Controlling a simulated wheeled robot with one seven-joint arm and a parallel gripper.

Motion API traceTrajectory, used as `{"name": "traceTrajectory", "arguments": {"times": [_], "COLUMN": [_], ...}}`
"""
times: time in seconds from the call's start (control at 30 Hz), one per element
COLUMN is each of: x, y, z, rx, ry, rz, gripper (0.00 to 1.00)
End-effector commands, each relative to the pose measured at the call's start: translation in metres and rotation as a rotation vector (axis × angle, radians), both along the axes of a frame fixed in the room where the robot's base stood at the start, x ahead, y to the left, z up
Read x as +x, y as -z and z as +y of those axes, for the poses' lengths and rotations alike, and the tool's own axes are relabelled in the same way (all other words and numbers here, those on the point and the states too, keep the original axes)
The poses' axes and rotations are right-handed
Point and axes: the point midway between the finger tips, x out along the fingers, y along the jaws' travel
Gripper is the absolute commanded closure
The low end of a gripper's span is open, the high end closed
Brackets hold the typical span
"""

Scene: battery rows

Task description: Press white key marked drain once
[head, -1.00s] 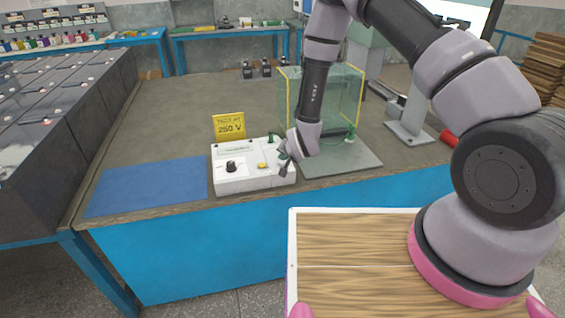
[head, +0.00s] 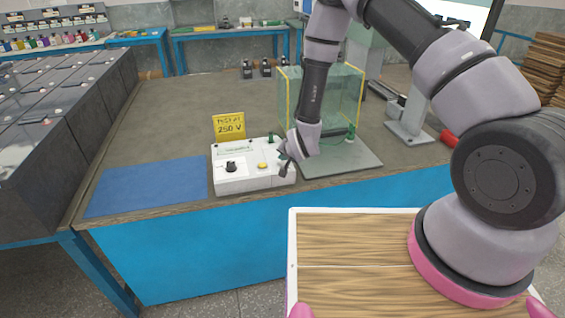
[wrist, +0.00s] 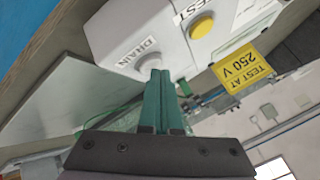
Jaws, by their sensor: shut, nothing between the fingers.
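The white control box (head: 245,184) stands on the bench near its front edge. Its white key (wrist: 147,64) beside the label DRAIN (wrist: 137,53) shows in the wrist view. My gripper (wrist: 158,73) is shut and empty, its two green fingers side by side. The fingertips overlap the lower edge of the white key in the wrist view; I cannot tell whether they touch it. In the head view my gripper (head: 285,168) is at the right end of the box and hides the white key.
A yellow button (head: 262,166) and a black knob (head: 231,167) are on the same box. A yellow 250 V sign (head: 229,127) stands behind it. A clear tank (head: 335,100) on a grey plate (head: 350,163) is to the right. A blue mat (head: 148,187) lies left.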

Motion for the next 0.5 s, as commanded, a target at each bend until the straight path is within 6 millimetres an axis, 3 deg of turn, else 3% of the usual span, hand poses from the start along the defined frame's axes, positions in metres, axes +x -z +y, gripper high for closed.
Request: {"name": "traceTrajectory", "arguments": {"times": [0.2, 0.5], "x": [0.0, -0.0001], "y": [-0.0109, -0.0118], "z": [-0.0001, -0.0001], "rx": [0.0, 0.0], "ry": [-0.001, 0.0], "rz": [-0.002, 0.0], "gripper": [1.0, 1.0]}}
